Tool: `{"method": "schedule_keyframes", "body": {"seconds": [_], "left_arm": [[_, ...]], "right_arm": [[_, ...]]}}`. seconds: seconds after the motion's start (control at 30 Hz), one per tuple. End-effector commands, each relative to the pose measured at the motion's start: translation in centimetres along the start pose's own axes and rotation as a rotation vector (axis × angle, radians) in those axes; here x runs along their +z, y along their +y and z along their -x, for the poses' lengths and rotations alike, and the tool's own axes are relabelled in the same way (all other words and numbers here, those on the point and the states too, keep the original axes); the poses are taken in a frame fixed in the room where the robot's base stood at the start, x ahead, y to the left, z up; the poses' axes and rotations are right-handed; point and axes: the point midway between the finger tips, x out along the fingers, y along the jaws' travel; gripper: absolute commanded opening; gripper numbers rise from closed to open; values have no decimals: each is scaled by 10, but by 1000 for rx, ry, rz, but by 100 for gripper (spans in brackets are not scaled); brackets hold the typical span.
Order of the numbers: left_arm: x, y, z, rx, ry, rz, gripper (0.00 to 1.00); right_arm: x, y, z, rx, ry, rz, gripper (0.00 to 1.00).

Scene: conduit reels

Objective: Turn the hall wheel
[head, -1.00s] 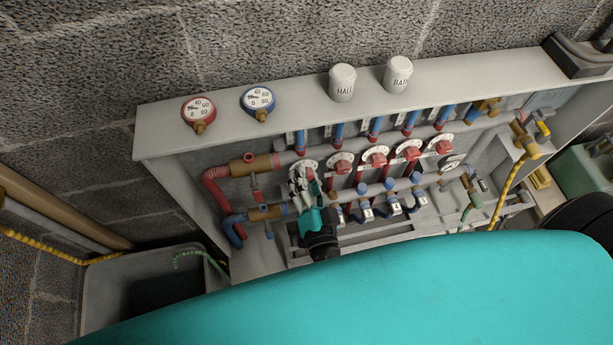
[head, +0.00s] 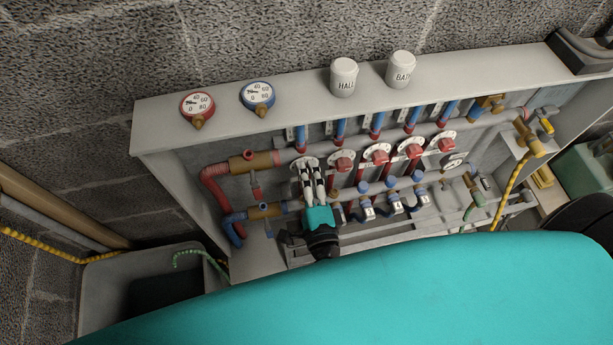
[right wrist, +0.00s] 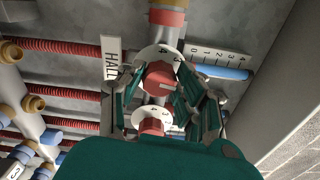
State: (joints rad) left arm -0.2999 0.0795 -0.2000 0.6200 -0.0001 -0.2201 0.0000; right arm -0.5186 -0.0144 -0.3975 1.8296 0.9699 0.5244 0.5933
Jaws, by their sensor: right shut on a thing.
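The hall wheel is a red knob (right wrist: 160,76) on a white numbered dial, beside a tag reading HALL (right wrist: 112,62) in the right wrist view. My right gripper (right wrist: 161,82) has its fingers on both sides of this knob and is shut on it. In the head view my right gripper (head: 312,172) reaches up to the leftmost dial (head: 305,161) of the row and hides its knob. A second red knob (right wrist: 152,126) shows nearer the palm in the right wrist view. My left gripper is not in view.
More red wheels (head: 376,157) stand to the right in the row. Blue-capped valves (head: 390,182) sit close below. A red gauge (head: 197,107), a blue gauge (head: 257,95) and two white caps (head: 344,78) are on the cabinet top. A grey bin (head: 103,290) stands at lower left.

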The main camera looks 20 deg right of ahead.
Motion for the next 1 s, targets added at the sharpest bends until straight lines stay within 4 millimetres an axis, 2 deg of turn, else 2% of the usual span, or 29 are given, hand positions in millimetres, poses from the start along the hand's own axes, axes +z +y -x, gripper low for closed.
{"method": "schedule_keyframes", "body": {"seconds": [1.0], "left_arm": [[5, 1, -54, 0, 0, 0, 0]], "right_arm": [[-2, 3, 1, 1, 2, -964, 2]]}}
